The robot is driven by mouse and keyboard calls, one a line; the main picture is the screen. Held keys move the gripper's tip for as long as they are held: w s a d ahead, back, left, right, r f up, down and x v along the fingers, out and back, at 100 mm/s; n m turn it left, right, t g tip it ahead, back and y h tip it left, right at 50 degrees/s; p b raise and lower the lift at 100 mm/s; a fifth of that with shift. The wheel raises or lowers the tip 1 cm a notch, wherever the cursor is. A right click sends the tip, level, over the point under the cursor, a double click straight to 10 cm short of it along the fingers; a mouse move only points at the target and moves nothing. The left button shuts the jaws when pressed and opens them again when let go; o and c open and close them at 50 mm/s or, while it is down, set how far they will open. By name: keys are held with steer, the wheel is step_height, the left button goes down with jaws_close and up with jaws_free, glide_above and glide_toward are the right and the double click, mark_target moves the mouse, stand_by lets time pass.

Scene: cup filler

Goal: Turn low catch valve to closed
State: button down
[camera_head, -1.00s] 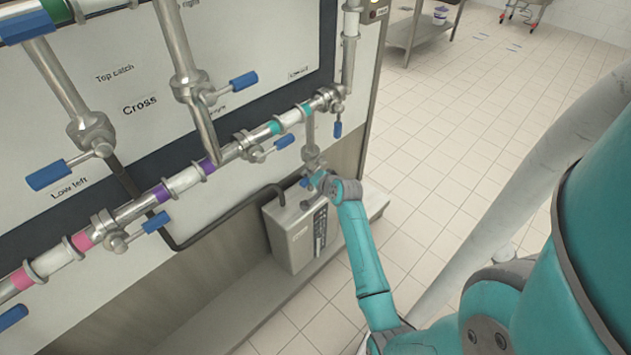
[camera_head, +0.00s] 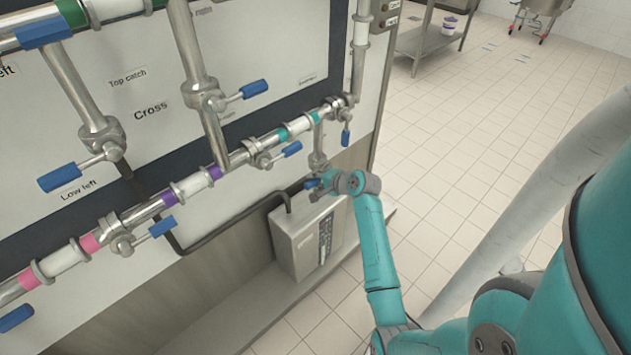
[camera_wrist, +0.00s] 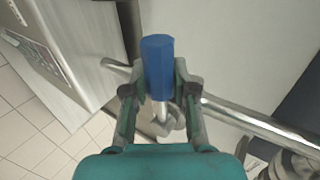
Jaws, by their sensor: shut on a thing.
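The valve at the lower end of a short downpipe (camera_head: 318,160) has a blue handle (camera_head: 312,184). No readable label marks it as the low catch valve. My gripper (camera_head: 325,183) is at this handle, below the horizontal pipe. In the wrist view, the blue handle (camera_wrist: 158,62) stands between the two fingers of my gripper (camera_wrist: 158,88), which is shut on it. The metal valve stem and body (camera_wrist: 168,122) show below the handle, partly hidden by the fingers and wrist.
A grey control box (camera_head: 300,243) stands just below the valve. The horizontal pipe (camera_head: 238,158) with several other blue-handled valves runs along the panel above and left. A steel table (camera_head: 425,42) stands far back. Tiled floor (camera_head: 470,160) on the right is open.

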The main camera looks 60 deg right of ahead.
steer(key=shift+r, duration=0.1)
steer(key=c, duration=0.9)
jaws_free()
steer(key=v, duration=1.2)
steer(key=shift+d, duration=0.1)
